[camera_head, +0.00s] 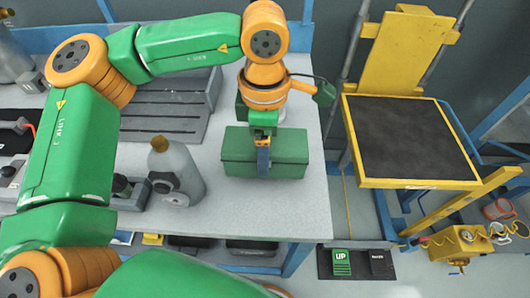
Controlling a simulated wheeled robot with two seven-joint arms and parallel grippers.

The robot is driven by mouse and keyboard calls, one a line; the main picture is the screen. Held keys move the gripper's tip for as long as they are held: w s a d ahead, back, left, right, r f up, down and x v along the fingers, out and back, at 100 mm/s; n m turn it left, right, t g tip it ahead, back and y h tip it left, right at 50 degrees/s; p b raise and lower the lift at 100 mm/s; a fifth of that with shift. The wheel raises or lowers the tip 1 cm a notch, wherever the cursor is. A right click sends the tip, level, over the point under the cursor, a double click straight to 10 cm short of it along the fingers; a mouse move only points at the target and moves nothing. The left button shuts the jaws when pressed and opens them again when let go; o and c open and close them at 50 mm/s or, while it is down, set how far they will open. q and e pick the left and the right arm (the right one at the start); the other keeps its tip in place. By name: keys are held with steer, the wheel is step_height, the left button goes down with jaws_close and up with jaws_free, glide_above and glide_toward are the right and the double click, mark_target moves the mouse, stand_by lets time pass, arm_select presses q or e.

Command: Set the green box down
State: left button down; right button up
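The green box (236,158) is right of the middle of the grey table, in the head view. It looks upright and level. My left gripper (263,158) comes down from above in front of the middle of the box and overlaps its top and near face. Its fingers show narrow, nearly edge-on, so I cannot tell whether they are closed on the box. I also cannot tell whether the box's underside touches the table. My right gripper is not in view.
A grey bottle (182,168) stands left of the box on the grey table (255,212). A grooved grey tray (165,115) lies behind it. The table's right edge is close to the box. A yellow lift with a black platform (408,138) stands beyond it.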

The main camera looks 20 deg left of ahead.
arm_select(q)
step_height(320, 180, down, 3)
steer(key=shift+r, duration=0.15)
jaws_free()
steer(key=shift+s, duration=0.1)
